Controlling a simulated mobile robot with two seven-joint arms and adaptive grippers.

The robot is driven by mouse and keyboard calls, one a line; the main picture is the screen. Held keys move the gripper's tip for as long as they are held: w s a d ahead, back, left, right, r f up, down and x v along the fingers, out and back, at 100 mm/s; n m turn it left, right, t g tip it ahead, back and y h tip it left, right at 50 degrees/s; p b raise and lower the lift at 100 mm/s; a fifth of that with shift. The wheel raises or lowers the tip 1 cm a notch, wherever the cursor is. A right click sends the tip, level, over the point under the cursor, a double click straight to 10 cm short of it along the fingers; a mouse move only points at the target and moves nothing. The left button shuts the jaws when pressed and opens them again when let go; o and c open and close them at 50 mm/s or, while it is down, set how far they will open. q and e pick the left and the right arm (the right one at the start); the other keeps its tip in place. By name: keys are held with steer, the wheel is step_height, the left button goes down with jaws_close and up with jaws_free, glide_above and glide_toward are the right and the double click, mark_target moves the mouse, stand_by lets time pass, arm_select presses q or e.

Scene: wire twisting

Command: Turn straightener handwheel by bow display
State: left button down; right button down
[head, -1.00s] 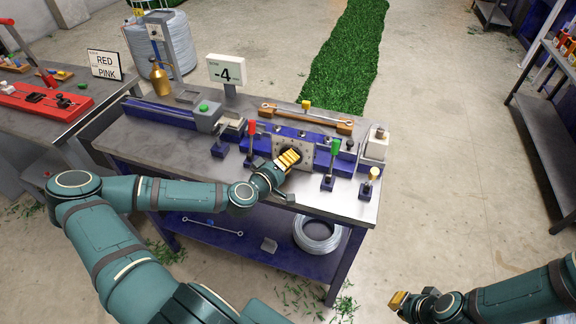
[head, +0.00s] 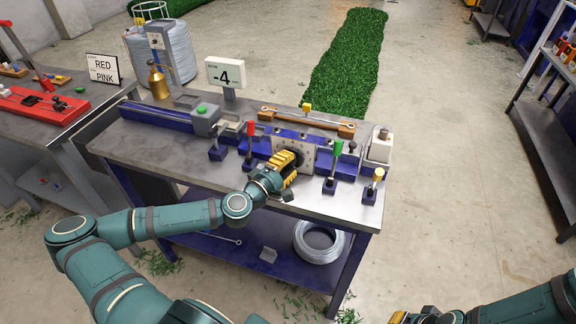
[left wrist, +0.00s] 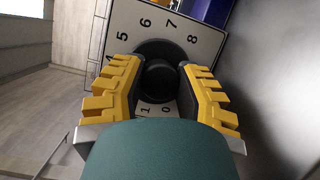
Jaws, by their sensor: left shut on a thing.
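The straightener (head: 340,165) is a blue machine on the bench, with a pale numbered dial plate (head: 312,160) at its front. In the left wrist view the dial plate (left wrist: 193,26) shows digits around a black handwheel (left wrist: 160,75). My left gripper (head: 288,165) is at the handwheel, its yellow fingers on both sides and shut on it. In the head view the gripper hides most of the wheel. The bow display (head: 225,73) stands behind the machine and reads -4. My right gripper (head: 398,317) is at the bottom edge, away from the bench, its fingers mostly cut off.
Red (head: 250,130) and green (head: 338,150) levers stand on either side of the dial. A yellow-topped post (head: 377,175) stands at the bench's right front. A wire coil (head: 318,242) lies on the lower shelf. A RED PINK sign (head: 103,68) stands at left.

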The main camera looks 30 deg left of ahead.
arm_select(q)
steer(key=shift+r, duration=0.1)
steer(key=c, duration=0.6)
jaws_free()
steer(key=shift+w, duration=0.15)
steer(key=shift+s+a, duration=0.2)
steer(key=shift+s, duration=1.7)
steer(key=shift+s+a, duration=0.2)
steer(key=shift+s, duration=1.7)
